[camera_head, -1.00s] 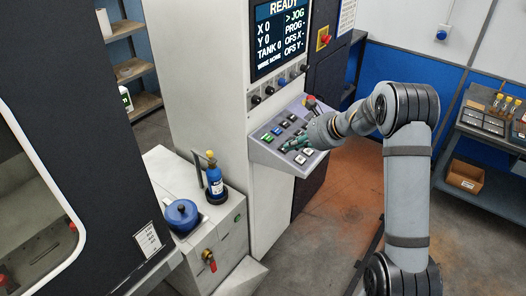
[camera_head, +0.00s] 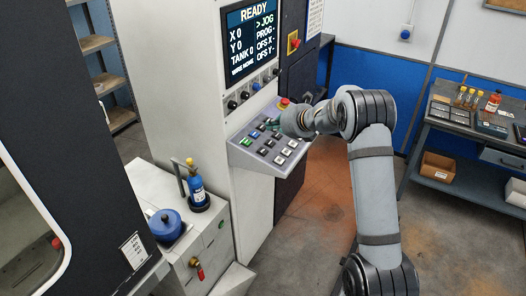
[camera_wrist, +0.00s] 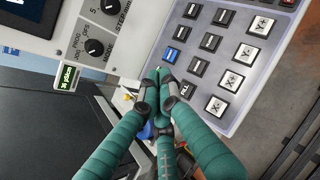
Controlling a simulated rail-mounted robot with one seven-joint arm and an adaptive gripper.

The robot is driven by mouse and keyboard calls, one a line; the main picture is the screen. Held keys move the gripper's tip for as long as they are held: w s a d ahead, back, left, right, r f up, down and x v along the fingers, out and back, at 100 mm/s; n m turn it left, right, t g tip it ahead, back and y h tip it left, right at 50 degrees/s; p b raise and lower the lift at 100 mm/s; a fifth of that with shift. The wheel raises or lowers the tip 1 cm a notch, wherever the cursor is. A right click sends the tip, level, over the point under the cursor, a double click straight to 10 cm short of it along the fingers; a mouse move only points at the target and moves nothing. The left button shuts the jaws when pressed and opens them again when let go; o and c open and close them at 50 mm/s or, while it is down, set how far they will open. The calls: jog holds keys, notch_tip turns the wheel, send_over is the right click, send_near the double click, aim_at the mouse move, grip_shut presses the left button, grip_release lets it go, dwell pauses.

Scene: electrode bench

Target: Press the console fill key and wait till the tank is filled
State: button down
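The console key panel (camera_head: 240,148) slopes out below the screen (camera_head: 251,42), which reads READY, TANK 0 and >JOG. Its rows of keys include a blue key (camera_wrist: 171,55) and black keys; the lettering is too small to be sure which is the fill key. A dark key (camera_wrist: 187,90) with unclear lettering lies just right of my fingertips in the wrist view. My gripper (camera_wrist: 161,76) has teal fingers closed together, holding nothing, with the tips over the panel's edge beside these keys. Whether they touch is unclear. In the head view my gripper (camera_head: 272,124) is partly hidden by my wrist.
A red emergency button (camera_head: 284,101) sits at the panel's far corner, close to my wrist. Rotary knobs (camera_wrist: 94,46) line the strip above the keys. A blue bottle (camera_head: 196,188) and a blue pot (camera_head: 166,225) stand at lower left. A workbench (camera_head: 465,130) is at right.

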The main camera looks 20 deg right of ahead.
aim_at(261, 147)
jog(key=f+b, duration=0.2)
jog(key=w+a+f+b, duration=0.1)
jog(key=f+b, duration=0.1)
jog(key=f, duration=0.1)
jog(key=f+b, duration=0.3)
jog(key=shift+w+a+f, duration=0.15)
jog(key=shift+w+f, duration=0.05)
jog(key=shift+f, duration=0.2)
dwell(1.2)
jog(key=shift+f+b, duration=0.25)
jog(key=shift+b, duration=0.35)
jog(key=shift+w+a+f+b, duration=0.1)
jog(key=shift+f+b, duration=0.25)
jog(key=shift+b, duration=0.1)
dwell(0.4)
dwell(0.3)
jog(key=shift+r+p, duration=0.55)
jog(key=shift+r, duration=0.25)
